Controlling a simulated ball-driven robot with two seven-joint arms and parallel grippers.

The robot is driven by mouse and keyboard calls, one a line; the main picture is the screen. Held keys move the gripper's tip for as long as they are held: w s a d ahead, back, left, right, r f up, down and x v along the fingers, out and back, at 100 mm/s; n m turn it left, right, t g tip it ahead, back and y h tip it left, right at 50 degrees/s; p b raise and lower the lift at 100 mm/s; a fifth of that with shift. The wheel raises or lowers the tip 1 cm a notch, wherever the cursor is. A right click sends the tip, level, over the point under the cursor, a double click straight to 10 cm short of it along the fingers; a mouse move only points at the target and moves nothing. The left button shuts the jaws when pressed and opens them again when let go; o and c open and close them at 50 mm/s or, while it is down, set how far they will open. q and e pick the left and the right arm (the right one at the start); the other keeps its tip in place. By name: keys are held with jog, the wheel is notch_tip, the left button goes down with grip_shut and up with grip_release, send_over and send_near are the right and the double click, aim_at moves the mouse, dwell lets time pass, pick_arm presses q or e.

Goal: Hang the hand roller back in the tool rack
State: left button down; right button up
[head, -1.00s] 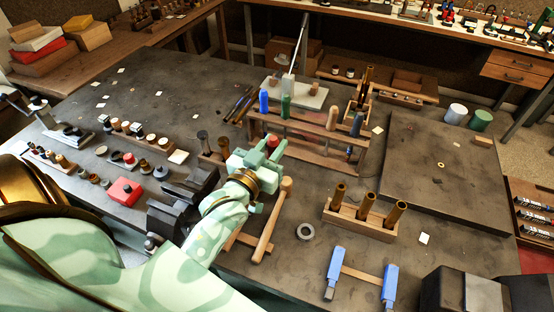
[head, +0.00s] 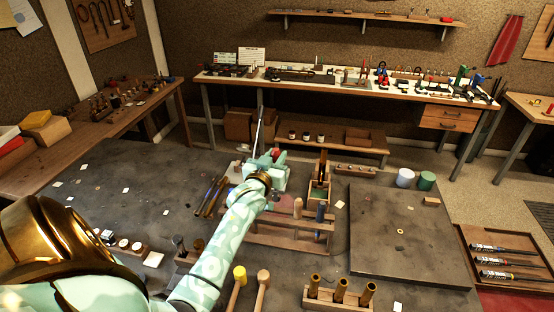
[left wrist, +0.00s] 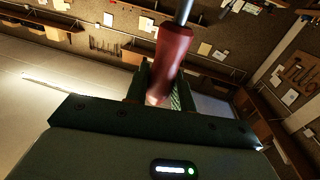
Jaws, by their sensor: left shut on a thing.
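My left gripper (head: 270,165) is over the far left part of the wooden tool rack (head: 262,241) in the head view. In the left wrist view its jaws are shut on the red handle (left wrist: 173,55) of a tool, which I take to be the hand roller. A metal shaft runs out of that handle past the top edge, so the tool's working end is hidden. The rack holds a wooden handle (head: 297,207) and a blue handle (head: 320,212). My gripper and forearm cover the rack's left part. My right gripper is not in view.
A block with brass tubes (head: 340,297) is in front. Two mallets, one yellow (head: 240,275) and one wooden (head: 262,280), are front left. A dark flat board (head: 405,235) lies right, mostly clear.

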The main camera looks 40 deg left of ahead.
pick_arm(q)
jog(key=shift+r, duration=0.1)
jog(key=shift+r+p, duration=0.1)
jog(key=shift+p, duration=0.45)
notch_tip(320, 180, down, 4)
jog(key=b, duration=0.3)
jog(key=shift+f, duration=0.55)
jog(key=shift+p, duration=0.55)
dwell(0.7)
jog(key=shift+f, duration=0.1)
